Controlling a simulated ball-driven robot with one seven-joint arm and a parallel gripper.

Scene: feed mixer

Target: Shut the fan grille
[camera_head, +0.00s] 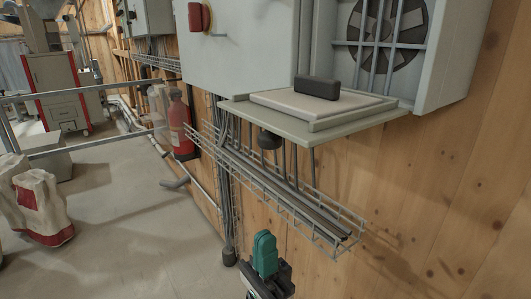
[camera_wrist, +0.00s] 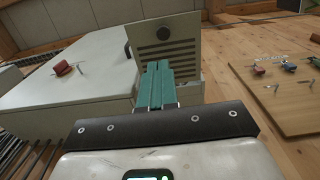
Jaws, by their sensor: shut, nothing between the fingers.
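The fan grille (camera_head: 245,111) is a pale grey panel that stands out almost level from the wall cabinet, below the fan opening. A round dark knob (camera_head: 268,140) hangs from its underside. A pale slab with a dark block lies on its upper face. In the wrist view the grille's slotted outer face (camera_wrist: 185,50) and its knob (camera_wrist: 162,32) show beyond my fingers. My gripper (camera_head: 265,240) has teal fingers, shut and empty. It is below the grille and apart from it. Its fingers also show in the wrist view (camera_wrist: 158,85), covering part of the grille's face.
The fan (camera_head: 384,35) sits behind bars in the cabinet. A wire cable tray (camera_head: 275,190) runs along the wall between my gripper and the grille. A red extinguisher (camera_head: 180,125) hangs farther left. The floor to the left is mostly clear, with sacks (camera_head: 37,208) at its edge.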

